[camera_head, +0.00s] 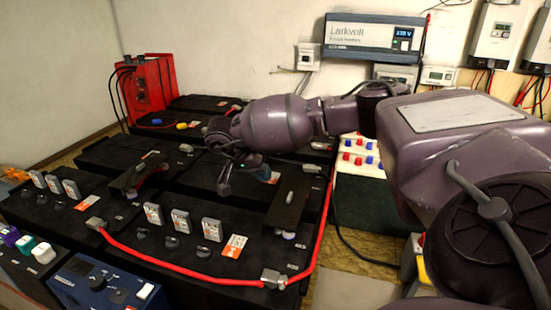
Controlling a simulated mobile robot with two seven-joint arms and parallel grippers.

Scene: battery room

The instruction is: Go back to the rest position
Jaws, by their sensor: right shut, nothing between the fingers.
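My right arm comes in from the right and reaches left over the black battery blocks (190,262). Its gripper (224,178) hangs above the middle of the blocks, shut and holding nothing. The wrist hides part of the blocks behind it. My left gripper is not in view.
A red cable (165,266) runs along the front blocks and up their right side. A red charger (152,85) stands at the back left. A blue device (100,285) is at the front left. A wall inverter (370,36) hangs behind. Red and blue knobs (358,160) sit right of the blocks.

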